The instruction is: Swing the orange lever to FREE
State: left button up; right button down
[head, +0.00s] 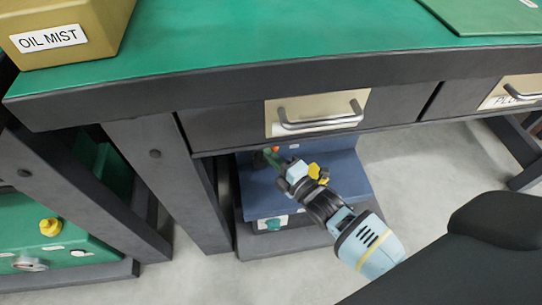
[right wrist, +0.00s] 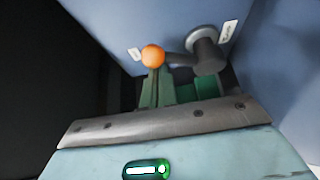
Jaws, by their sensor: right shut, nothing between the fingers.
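The orange lever shows in the right wrist view as an orange ball knob (right wrist: 153,56) on a short grey arm that runs right to a round grey pivot (right wrist: 206,50) on a blue housing (right wrist: 104,30). Small labels sit left of the ball and right of the pivot; I cannot read them. In the head view the knob (head: 275,149) is a small orange-red spot under the bench edge. My right gripper (head: 273,157) is shut and empty, its green fingertips (right wrist: 156,80) right at the knob's near side; contact is unclear. My left gripper is out of view.
The green-topped bench (head: 250,45) overhangs the blue housing (head: 253,190), with a handled drawer (head: 318,110) just above my right gripper. A dark bench leg (head: 165,175) stands to the left. An OIL MIST box (head: 95,25) sits on the bench top.

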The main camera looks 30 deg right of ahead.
jog(key=shift+d+f, duration=0.1)
jog(key=shift+d, duration=0.1)
jog(key=shift+s+d+f, duration=0.2)
jog(key=shift+d+f, duration=0.35)
jog(key=shift+d, duration=0.05)
jog(key=shift+s+d+f, duration=0.2)
jog(key=shift+d+f, duration=0.3)
jog(key=shift+d, duration=0.15)
jog(key=shift+f, duration=0.15)
